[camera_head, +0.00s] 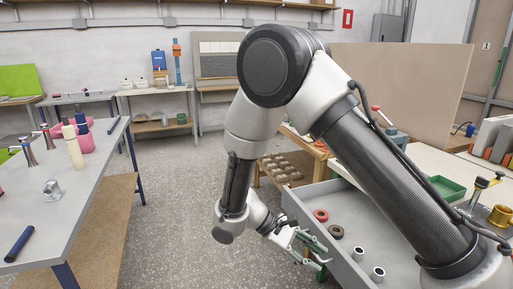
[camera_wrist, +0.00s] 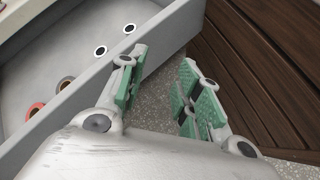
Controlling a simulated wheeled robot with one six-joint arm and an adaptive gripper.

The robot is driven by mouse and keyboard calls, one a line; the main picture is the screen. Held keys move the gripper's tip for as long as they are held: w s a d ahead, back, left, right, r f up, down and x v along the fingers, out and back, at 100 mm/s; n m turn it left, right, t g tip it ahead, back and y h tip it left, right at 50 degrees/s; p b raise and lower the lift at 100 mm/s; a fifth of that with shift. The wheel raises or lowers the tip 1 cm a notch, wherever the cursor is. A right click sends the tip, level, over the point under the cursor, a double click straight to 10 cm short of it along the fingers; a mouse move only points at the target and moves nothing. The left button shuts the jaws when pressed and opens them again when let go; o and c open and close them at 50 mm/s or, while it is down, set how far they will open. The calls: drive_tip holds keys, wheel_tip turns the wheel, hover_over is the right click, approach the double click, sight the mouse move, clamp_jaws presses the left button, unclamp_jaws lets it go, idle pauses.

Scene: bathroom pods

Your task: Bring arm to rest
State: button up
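My gripper (camera_head: 318,252) hangs at the end of my arm, low beside the left wall of a grey tray (camera_head: 343,247). In the wrist view my gripper (camera_wrist: 160,95) has its two green-padded fingers apart, with only speckled floor between them. It is open and empty. One finger is close to the outside of the tray wall (camera_wrist: 95,92); I cannot tell whether they touch. My arm is bent, with its elbow high in the middle of the head view.
Inside the tray lie a red ring (camera_head: 321,215), a dark ring (camera_head: 336,232) and two white-rimmed cylinders (camera_head: 358,254). A brown slatted wooden surface (camera_wrist: 255,70) stands right of my gripper. A grey workbench (camera_head: 75,185) with tools is at left. Floor (camera_head: 175,220) between is clear.

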drive_tip(key=s+d+r+m+t+y, duration=0.2)
drive_tip(key=s+d+r+m+y, duration=0.1)
drive_tip(key=d+r, duration=0.4)
drive_tip(key=s+d+r+m+t+y, duration=0.2)
drive_tip(key=d+r, duration=0.5)
drive_tip(key=r, duration=0.4)
drive_tip(key=s+d+r+m+t+y, duration=0.3)
drive_tip(key=s+d+r+m+y, duration=0.1)
drive_tip(key=d+r, duration=0.3)
wheel_tip(320, 180, up, 3)
drive_tip(key=shift+s+d+f+y, duration=0.15)
drive_tip(key=shift+s+d+y, duration=0.25)
drive_tip(key=shift+s+y, duration=0.4)
